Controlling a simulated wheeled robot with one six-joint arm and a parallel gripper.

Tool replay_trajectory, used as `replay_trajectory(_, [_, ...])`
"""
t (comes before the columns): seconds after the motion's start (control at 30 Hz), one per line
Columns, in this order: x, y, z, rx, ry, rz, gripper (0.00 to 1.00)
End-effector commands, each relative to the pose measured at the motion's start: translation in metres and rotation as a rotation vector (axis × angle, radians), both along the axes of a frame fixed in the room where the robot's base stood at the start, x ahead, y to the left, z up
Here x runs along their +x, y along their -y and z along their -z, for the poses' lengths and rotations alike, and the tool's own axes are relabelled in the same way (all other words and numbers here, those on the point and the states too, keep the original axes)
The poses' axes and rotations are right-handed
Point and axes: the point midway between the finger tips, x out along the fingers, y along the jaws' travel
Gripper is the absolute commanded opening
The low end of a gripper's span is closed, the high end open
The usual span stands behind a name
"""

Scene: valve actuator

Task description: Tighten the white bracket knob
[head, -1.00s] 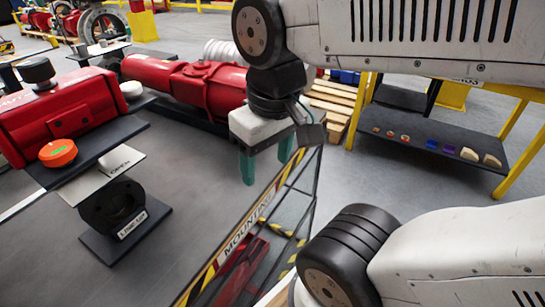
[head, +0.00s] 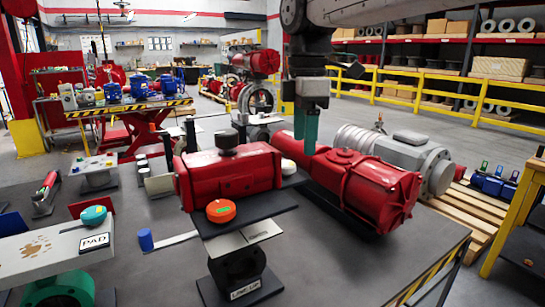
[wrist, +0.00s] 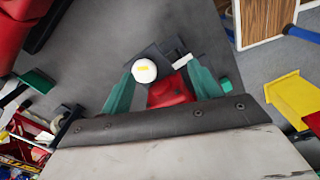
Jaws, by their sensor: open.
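The white bracket knob (wrist: 144,70) is round with a yellow mark on top. In the wrist view it lies between the two teal fingers, nearer the left one, and I cannot tell whether it touches. My gripper (wrist: 162,68) is open with nothing clamped in it. In the head view my gripper (head: 305,128) points down just past the right end of the red actuator (head: 230,172). The dark bracket (wrist: 168,52) shows beside the knob in the wrist view.
An orange knob (head: 221,211) sits in front of the red actuator. A large red cylinder (head: 350,185) lies right of my gripper, close by. A teal knob (head: 93,215) is on the PAD plate at left. Yellow rails (head: 440,95) stand behind. Grey table shows in front.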

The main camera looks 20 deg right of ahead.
Motion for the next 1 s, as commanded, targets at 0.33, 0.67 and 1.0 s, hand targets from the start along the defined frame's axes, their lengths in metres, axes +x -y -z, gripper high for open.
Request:
replay_trajectory(0.33, [0.037,-0.010,-0.005,-0.002,-0.018,-0.255,0.62])
replay_trajectory(0.67, [0.036,-0.008,0.046,-0.002,-0.018,-0.250,0.62])
replay_trajectory(1.0, [0.037,-0.008,0.064,-0.003,-0.015,-0.249,0.62])
